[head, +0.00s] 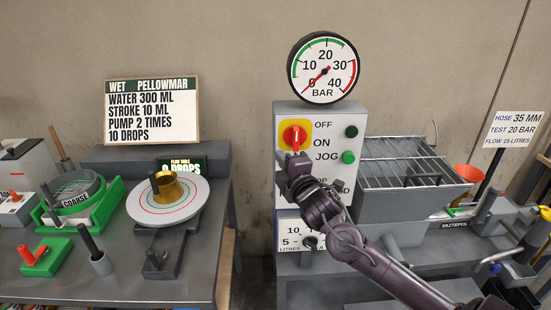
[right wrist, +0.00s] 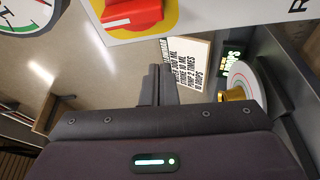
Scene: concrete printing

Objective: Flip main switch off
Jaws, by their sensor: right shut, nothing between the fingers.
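The main switch (head: 293,134) is a red rotary handle on a yellow plate, high on the left of the grey control box (head: 340,112). The labels OFF, ON and JOG stand to its right; I cannot tell which one the handle points at. In the right wrist view the red handle (right wrist: 132,12) shows at the top edge, cut off. My right gripper (head: 296,160) is just below the switch in the head view, shut and empty. Its closed fingers also show in the right wrist view (right wrist: 158,72), apart from the handle in that picture. My left gripper is out of view.
A pressure gauge (head: 323,69) sits above the box, needle near 0. Dark green and bright green buttons (head: 348,157) are on the box's right side. A hopper with a grate (head: 405,165) stands right. A flow table (head: 167,202) and sign (head: 152,110) are left.

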